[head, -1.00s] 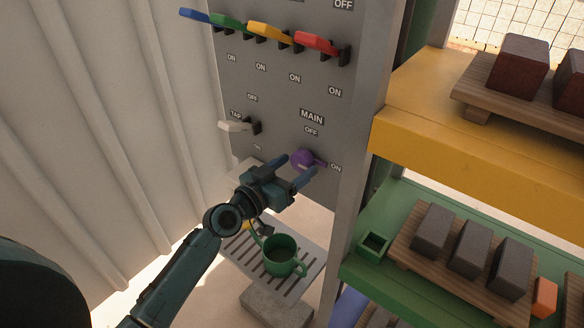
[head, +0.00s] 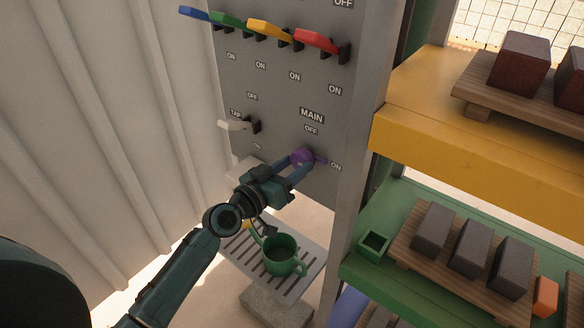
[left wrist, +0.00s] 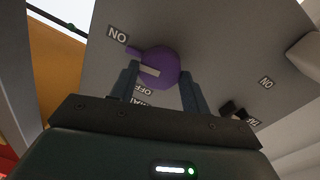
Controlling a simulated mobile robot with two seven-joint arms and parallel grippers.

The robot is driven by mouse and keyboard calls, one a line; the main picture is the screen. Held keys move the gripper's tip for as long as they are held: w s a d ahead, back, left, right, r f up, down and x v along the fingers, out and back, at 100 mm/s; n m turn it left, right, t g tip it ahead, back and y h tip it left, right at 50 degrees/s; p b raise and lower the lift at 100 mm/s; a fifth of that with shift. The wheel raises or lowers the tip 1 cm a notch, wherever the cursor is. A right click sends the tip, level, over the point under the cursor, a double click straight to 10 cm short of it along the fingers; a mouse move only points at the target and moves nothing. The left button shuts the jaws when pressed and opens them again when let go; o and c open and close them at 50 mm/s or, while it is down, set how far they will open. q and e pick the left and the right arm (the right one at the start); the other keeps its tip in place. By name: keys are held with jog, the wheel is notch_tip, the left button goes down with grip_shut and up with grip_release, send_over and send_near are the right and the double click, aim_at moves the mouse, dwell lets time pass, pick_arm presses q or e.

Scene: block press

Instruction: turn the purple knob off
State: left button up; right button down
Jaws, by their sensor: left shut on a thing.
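The purple knob (head: 303,155) sits low on the grey panel, under the MAIN label, with an OFF mark above it and an ON mark to its right. Its pointed end is turned toward ON. My left gripper (head: 299,165) is shut on the knob, one finger on each side. In the left wrist view the knob (left wrist: 166,62) lies between the two fingers (left wrist: 159,80), its pointed end toward the ON label at the left. My right gripper is not in view.
A white TAP lever (head: 235,125) is left of the knob; several coloured levers (head: 268,31) line the panel above. A green mug (head: 282,262) stands on a slatted tray (head: 243,262) below my left arm. Shelves with dark blocks (head: 471,248) stand at the right.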

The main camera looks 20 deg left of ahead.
pick_arm(q)
jog(key=n, duration=0.8)
jog(key=shift+t+b, duration=0.3)
jog(key=shift+t, duration=0.1)
jog(key=n, duration=0.5)
jog(key=shift+f+y, duration=0.1)
jog(key=shift+y, duration=0.2)
jog(key=n+p, duration=0.1)
jog(key=n, duration=0.2)
jog(key=shift+d+n, duration=0.1)
jog(key=shift+n, duration=0.4)
jog(key=o, duration=1)
